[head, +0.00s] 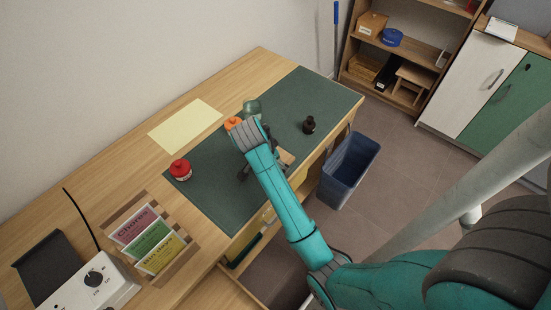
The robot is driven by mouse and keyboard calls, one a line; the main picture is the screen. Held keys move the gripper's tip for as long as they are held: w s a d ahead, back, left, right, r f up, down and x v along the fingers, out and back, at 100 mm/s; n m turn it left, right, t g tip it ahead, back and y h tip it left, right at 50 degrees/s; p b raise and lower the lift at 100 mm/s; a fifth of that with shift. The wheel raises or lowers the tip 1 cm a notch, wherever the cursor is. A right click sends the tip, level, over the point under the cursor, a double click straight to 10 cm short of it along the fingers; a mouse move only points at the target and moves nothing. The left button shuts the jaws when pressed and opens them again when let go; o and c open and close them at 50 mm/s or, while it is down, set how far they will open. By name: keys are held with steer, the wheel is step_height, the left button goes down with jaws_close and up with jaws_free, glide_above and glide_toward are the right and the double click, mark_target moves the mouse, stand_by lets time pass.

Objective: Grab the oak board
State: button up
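A small light-wood piece (287,158), which looks like the oak board, lies on the dark green desk mat (213,205). My forearm and wrist cover its left part, so its full shape is hidden. My gripper (244,173) shows only as a few dark parts beside and below my wrist, low over the mat and left of the wood piece. Its fingertips are hidden behind my arm, so I cannot tell if it is open or touching the board.
On the mat stand a red-lidded jar (180,169), a dark bottle (309,125), a green glass item (252,106) and an orange item (232,123) close to my wrist. A card rack (176,266) is front left. A blue bin (349,170) stands right of the desk.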

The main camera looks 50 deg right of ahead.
steer(key=c, duration=0.9)
steer(key=shift+c, duration=0.2)
steer(key=shift+r, duration=0.2)
